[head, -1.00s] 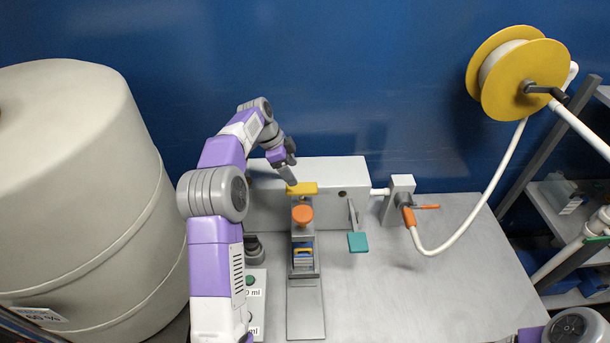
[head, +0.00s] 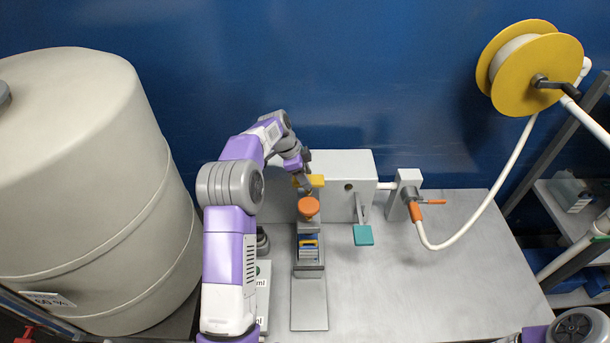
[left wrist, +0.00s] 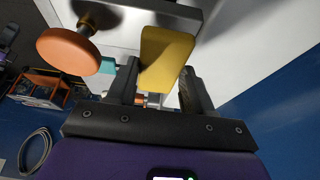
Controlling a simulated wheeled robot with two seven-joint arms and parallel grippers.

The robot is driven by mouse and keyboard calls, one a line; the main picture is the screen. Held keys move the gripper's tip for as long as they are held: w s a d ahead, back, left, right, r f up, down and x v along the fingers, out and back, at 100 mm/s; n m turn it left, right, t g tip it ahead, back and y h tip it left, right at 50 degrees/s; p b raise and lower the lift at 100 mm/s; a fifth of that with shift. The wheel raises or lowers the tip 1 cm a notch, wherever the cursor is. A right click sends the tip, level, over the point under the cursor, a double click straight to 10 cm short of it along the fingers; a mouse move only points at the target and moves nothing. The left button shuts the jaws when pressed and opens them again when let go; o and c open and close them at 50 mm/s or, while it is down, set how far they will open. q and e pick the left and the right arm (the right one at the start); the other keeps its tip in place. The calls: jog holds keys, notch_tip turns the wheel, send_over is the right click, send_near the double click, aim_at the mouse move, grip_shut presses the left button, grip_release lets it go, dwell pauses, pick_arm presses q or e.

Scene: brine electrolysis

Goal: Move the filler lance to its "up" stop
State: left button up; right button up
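A yellow block-shaped handle (head: 316,181) sits at the front of the light grey machine box (head: 338,165); which part is the filler lance is not marked. My left gripper (head: 303,178) is at this handle. In the left wrist view the handle (left wrist: 165,55) lies between my two fingers (left wrist: 160,82), one on each side. Whether both touch it I cannot tell. An orange round knob (head: 309,206) stands just in front of the handle, and also shows in the left wrist view (left wrist: 68,50). My right gripper is out of view.
A teal paddle (head: 363,235) hangs right of the knob. A tap with an orange lever (head: 432,202) and white hose is further right. A large beige tank (head: 90,190) stands left. The right part of the bench (head: 460,280) is clear.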

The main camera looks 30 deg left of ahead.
pick_arm(q)
grip_shut()
notch_tip(320, 180, up, 5)
jog(key=p, duration=0.2)
jog(key=shift+f+p, duration=0.1)
jog(key=shift+p, duration=0.25)
jog(key=shift+w, duration=0.1)
jog(key=shift+o, duration=1.7)
grip_release()
jog(key=o, duration=0.3)
jog(key=shift+o, duration=0.2)
jog(key=shift+f, duration=0.1)
jog(key=v, duration=0.7)
jog(key=shift+a+r, duration=0.15)
jog(key=shift+r, duration=0.15)
